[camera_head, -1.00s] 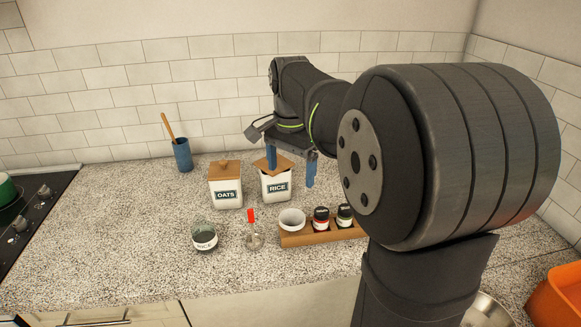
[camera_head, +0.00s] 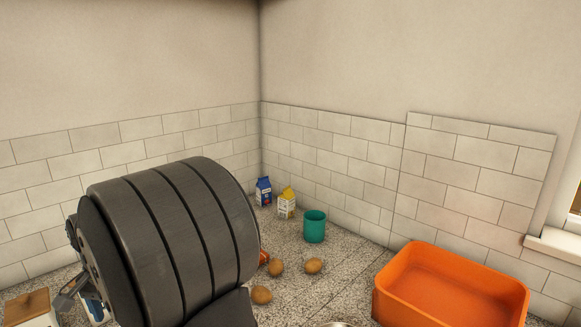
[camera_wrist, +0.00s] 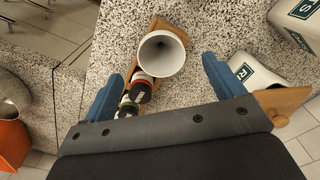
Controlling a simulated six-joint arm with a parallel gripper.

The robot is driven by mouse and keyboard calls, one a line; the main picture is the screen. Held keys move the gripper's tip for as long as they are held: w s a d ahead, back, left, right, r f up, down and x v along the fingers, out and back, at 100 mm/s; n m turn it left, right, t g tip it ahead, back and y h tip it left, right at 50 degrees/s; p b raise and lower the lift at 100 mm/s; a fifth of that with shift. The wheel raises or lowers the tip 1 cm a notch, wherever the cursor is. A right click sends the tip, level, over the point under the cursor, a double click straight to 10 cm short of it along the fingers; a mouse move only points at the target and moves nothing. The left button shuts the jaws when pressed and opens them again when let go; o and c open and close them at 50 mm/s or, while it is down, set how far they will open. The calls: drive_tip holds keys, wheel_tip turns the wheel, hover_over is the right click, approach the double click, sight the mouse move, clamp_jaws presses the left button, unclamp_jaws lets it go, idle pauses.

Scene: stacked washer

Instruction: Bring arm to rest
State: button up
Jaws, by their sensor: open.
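My gripper (camera_wrist: 162,68) shows in the wrist view as two blue fingers spread apart, with nothing held between them. Past the fingers, a white cup (camera_wrist: 163,54) and small capped jars (camera_wrist: 140,90) stand in a wooden rack (camera_wrist: 160,24). A white canister (camera_wrist: 243,72) with a partly visible label lies just right of the right finger, with a wooden lid (camera_wrist: 285,102) at its end. In the head view my dark arm fills the lower left; only a bit of the gripper shows beside it, and its fingers are hidden.
An orange tub (camera_head: 450,290) stands at lower right. A teal cup (camera_head: 315,226), a blue carton (camera_head: 263,191), a yellow carton (camera_head: 287,203) and brown round items (camera_head: 314,265) sit near the corner. A wooden lid (camera_head: 27,305) shows at lower left. A metal bowl (camera_wrist: 14,92) is at the wrist view's left.

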wheel_tip(320, 180, down, 8)
drive_tip(key=shift+f, duration=0.1)
idle(0.4)
drive_tip(key=shift+r, duration=0.25)
wheel_tip(320, 180, up, 16)
wheel_tip(320, 180, down, 17)
wheel_tip(320, 180, up, 9)
drive_tip(key=shift+w+d+f, duration=0.15)
drive_tip(key=shift+w+d, duration=0.55)
drive_tip(key=shift+w, duration=0.2)
drive_tip(key=shift+w+d, duration=0.35)
drive_tip(key=shift+w, duration=0.05)
